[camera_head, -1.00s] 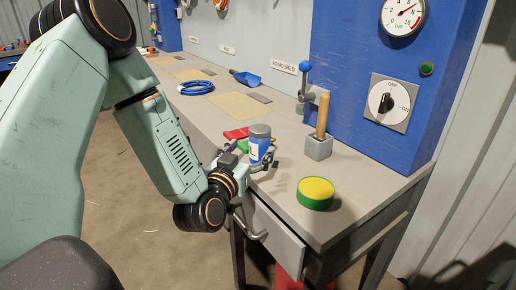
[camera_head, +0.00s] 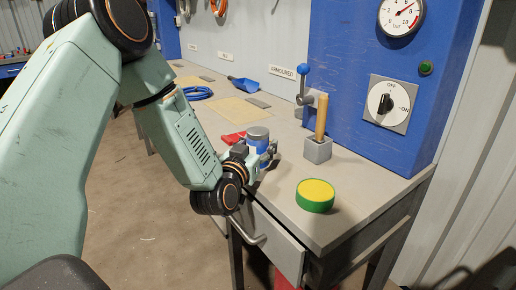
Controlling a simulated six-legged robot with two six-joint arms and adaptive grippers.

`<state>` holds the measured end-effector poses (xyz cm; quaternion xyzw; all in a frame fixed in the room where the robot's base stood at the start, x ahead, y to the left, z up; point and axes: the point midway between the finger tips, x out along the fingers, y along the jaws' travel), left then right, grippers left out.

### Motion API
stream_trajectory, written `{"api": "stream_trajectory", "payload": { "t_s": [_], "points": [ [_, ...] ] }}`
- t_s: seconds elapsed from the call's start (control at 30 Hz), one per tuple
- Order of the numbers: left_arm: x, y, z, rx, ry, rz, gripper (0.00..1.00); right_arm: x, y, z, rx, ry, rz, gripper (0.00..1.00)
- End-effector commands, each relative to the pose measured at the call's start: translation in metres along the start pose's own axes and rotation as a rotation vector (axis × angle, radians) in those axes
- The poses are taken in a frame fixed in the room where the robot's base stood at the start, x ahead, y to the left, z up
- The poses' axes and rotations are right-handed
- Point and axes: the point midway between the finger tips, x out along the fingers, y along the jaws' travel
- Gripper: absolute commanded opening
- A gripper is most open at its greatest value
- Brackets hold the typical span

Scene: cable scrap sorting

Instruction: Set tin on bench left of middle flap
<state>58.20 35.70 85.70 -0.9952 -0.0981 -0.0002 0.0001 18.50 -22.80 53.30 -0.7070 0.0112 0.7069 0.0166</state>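The tin (camera_head: 258,133), a blue and white can with a grey lid, stands upright at the bench's front edge. My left gripper (camera_head: 264,153) reaches it from the front left, with its fingers around the can's lower part; it looks shut on it. The tin's base is hidden by the gripper, so I cannot tell whether it touches the bench (camera_head: 270,205). Tan flaps lie flat along the bench top; the middle flap (camera_head: 193,81) is farther back, near a blue cable coil. My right gripper is not in view.
A red piece (camera_head: 232,138) lies just left of the tin. A blue scoop (camera_head: 244,84) lies near the wall. A drawer (camera_head: 275,240) is below.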

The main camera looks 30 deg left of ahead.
Motion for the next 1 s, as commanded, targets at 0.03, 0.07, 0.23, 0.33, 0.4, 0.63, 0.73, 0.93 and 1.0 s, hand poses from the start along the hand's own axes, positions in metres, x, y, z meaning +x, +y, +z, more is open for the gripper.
{"api": "stream_trajectory", "payload": {
  "t_s": [0.03,0.07,0.23,0.33,0.4,0.63,0.73,0.93,1.0],
  "points": [
    [0.0,0.0,0.0,0.0,0.0,0.0,0.52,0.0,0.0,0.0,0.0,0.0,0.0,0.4],
    [0.0,0.0,0.0,0.0,0.0,0.0,0.5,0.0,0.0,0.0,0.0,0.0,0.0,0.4],
    [0.0,0.0,0.0,0.0,-0.001,0.0,0.35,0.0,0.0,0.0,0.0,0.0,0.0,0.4],
    [0.0,0.0,0.001,0.0,-0.001,0.0,0.27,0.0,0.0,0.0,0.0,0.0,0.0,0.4],
    [0.0,0.0,0.001,0.0,-0.002,0.0,0.21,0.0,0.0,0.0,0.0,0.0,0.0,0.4],
    [0.0,0.0,0.0,0.0,0.0,0.0,0.04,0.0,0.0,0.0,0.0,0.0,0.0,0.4],
    [0.0,0.0,0.0,0.0,-0.001,0.0,0.04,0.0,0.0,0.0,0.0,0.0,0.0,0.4],
    [0.0,0.0,-0.024,0.0,0.003,0.0,0.04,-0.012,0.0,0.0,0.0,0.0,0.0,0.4],
    [0.0,0.0,-0.039,-0.002,0.005,-0.001,0.04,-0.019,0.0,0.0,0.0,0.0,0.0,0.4]
  ]
}}
